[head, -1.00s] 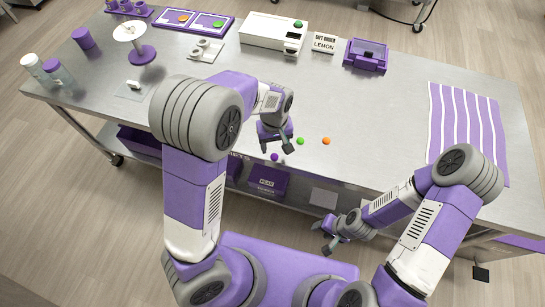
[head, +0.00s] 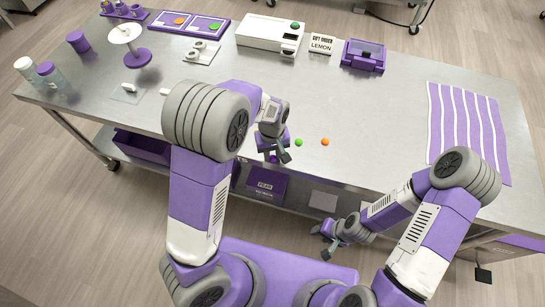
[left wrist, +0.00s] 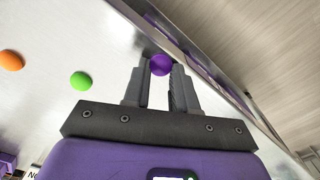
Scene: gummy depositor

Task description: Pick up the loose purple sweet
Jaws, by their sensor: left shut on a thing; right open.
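The loose purple sweet (left wrist: 160,65) shows in the left wrist view between the fingertips of my left gripper (left wrist: 161,80). The jaws are shut on it, near the table's front edge. In the head view my left gripper (head: 276,155) hides the sweet. My right gripper (head: 328,243) is open and empty, in front of the table and below its top. I cannot tell whether the purple sweet still touches the table.
A green sweet (head: 299,142) and an orange sweet (head: 325,141) lie on the steel table (head: 370,120) just right of my left gripper. A striped cloth (head: 467,130) lies at the right. Machines and trays stand along the back.

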